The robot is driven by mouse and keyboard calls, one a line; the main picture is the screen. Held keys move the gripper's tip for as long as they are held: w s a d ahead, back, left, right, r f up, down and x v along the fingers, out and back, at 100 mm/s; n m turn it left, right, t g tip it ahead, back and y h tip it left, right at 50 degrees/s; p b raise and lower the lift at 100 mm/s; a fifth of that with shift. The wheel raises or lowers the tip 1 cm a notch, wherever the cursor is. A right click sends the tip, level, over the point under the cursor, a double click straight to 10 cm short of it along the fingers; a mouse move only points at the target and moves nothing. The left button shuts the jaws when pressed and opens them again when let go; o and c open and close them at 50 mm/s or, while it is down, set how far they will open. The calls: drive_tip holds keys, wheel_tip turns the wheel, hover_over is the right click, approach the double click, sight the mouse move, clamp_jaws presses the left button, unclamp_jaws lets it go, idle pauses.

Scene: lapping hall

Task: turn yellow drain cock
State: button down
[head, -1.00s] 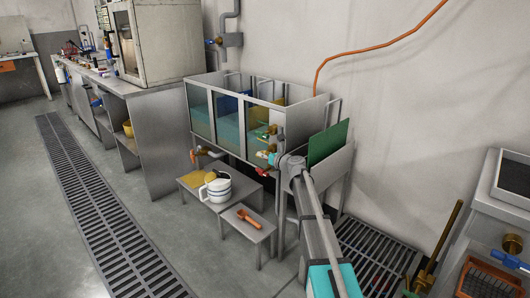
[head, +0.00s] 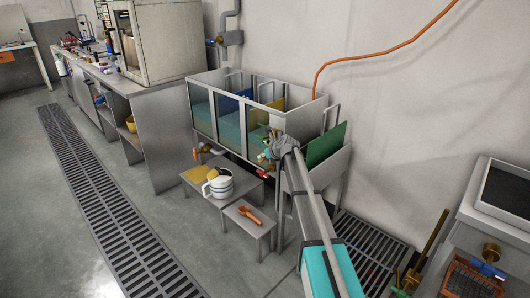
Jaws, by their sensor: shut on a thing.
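The steel tank (head: 203,134) with glass front panels stands on legs by the wall. My arm reaches up to its front right corner. My gripper (head: 266,152) is at the tank's front face, small and partly hidden by my own wrist. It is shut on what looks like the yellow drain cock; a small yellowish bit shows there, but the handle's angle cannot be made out. A red-handled cock (head: 263,172) sits just below my gripper. Another cock with an orange handle (head: 196,153) sits at the left of the tank front, apart from my gripper.
A low steel table under the tank holds a white pot (head: 219,187) and a yellow cloth (head: 195,174). A lower stand carries an orange-brown tool (head: 250,217). A green panel (head: 325,146) stands at the tank's right end. The floor at left is clear, with a drain grate (head: 95,195).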

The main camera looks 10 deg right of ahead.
drive_tip(key=shift+w+r+g+p, duration=0.1)
drive_tip(key=shift+w+g+p, duration=0.1)
drive_tip(key=shift+g+p, duration=0.1)
idle(0.4)
drive_tip(key=c, duration=0.6)
unclamp_jaws()
drive_tip(key=shift+o, duration=0.3)
drive_tip(key=shift+s, duration=0.1)
